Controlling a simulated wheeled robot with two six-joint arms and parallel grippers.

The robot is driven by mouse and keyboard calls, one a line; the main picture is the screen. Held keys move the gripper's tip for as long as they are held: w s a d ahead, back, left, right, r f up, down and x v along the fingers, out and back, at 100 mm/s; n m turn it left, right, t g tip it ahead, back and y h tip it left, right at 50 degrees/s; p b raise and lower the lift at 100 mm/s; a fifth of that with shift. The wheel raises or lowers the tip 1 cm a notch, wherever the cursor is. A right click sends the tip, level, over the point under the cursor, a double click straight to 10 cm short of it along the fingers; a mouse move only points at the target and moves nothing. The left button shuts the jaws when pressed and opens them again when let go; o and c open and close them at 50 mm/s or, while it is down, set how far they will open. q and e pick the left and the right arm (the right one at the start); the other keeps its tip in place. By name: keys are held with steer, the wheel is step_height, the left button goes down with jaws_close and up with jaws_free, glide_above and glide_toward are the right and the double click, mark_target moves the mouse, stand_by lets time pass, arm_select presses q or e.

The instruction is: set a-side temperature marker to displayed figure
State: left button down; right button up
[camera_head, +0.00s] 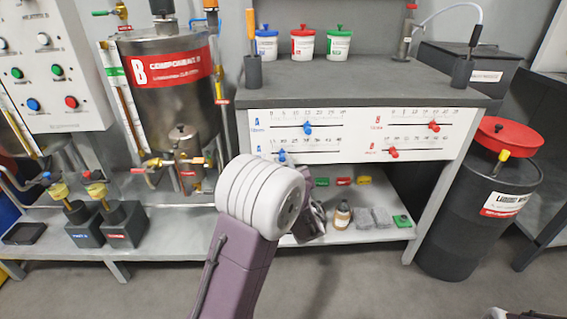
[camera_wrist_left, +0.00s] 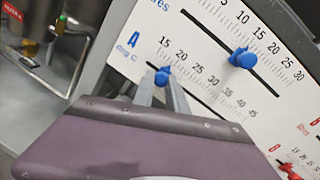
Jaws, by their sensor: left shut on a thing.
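The A-side temperature marker is a blue knob (camera_wrist_left: 162,76) on the lower blue-lettered slider of the white panel. It sits near the low end of its slot, below the 15 to 20 figures, and it also shows in the head view (camera_head: 282,155). My left gripper (camera_wrist_left: 159,84) has its two grey fingers on either side of this knob, shut on it. In the head view my white wrist joint and purple arm hide most of that gripper. No figure display is readable.
The upper A slider has another blue knob (camera_wrist_left: 242,58), close to the right of the fingers. Red B knobs (camera_head: 434,126) are on the panel's right half. The grey bench top (camera_head: 370,100) overhangs the panel. A black drum (camera_head: 470,215) with a red lid stands at right.

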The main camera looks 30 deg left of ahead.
arm_select(q)
steer(key=d, duration=0.1)
steer(key=w+d, duration=0.2)
steer(key=d, duration=0.1)
steer(key=shift+w, duration=0.25)
steer(key=c, duration=1.4)
jaws_free()
steer(key=shift+o, duration=0.2)
steer(key=shift+s+d+p, duration=0.25)
steer(key=shift+s+p, duration=0.05)
steer(key=shift+p, duration=0.05)
steer(key=p+v, duration=0.2)
steer(key=v, duration=0.6)
steer(key=shift+p, duration=0.3)
